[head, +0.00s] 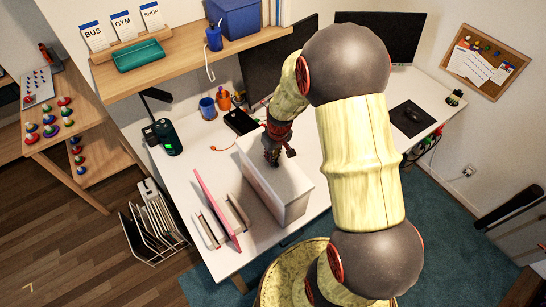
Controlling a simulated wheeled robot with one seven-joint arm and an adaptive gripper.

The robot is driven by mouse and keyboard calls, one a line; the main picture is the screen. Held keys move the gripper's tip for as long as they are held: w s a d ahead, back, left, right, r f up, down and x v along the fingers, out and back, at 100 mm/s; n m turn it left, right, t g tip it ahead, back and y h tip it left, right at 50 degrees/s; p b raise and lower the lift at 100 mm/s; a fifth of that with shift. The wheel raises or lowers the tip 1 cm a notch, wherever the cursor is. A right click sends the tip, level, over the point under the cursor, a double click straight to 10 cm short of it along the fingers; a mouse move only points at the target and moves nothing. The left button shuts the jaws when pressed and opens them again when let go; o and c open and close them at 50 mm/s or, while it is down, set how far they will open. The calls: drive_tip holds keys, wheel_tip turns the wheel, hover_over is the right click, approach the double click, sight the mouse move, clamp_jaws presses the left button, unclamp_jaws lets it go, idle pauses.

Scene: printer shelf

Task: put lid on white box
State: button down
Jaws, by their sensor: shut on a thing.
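The white box (292,212) stands on the white desk, left of my arm. A flat pale top, which looks like the lid (284,183), covers it in the head view. I cannot tell whether this lid is fully seated or slightly raised. My gripper (272,160) points down at the far part of the lid and is shut on it. The fingertips are small and dark here, so the exact grip is hard to see. My arm hides part of the desk to the right of the box.
Pink and white upright books or files (217,208) stand close left of the box. A black device (240,122), a blue mug (207,108) and an orange cup (224,99) are behind it. A wooden shelf (180,45) hangs above. A mouse pad (412,120) lies right.

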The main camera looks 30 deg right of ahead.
drive_tip(key=shift+f+b, duration=0.3)
drive_tip(key=shift+f, duration=0.05)
idle(0.3)
drive_tip(key=c, duration=1.8)
unclamp_jaws()
drive_tip(key=shift+o, duration=0.8)
drive_tip(key=o, duration=0.3)
drive_tip(key=shift+r+p, duration=2.1)
drive_tip(key=shift+r, duration=1.45)
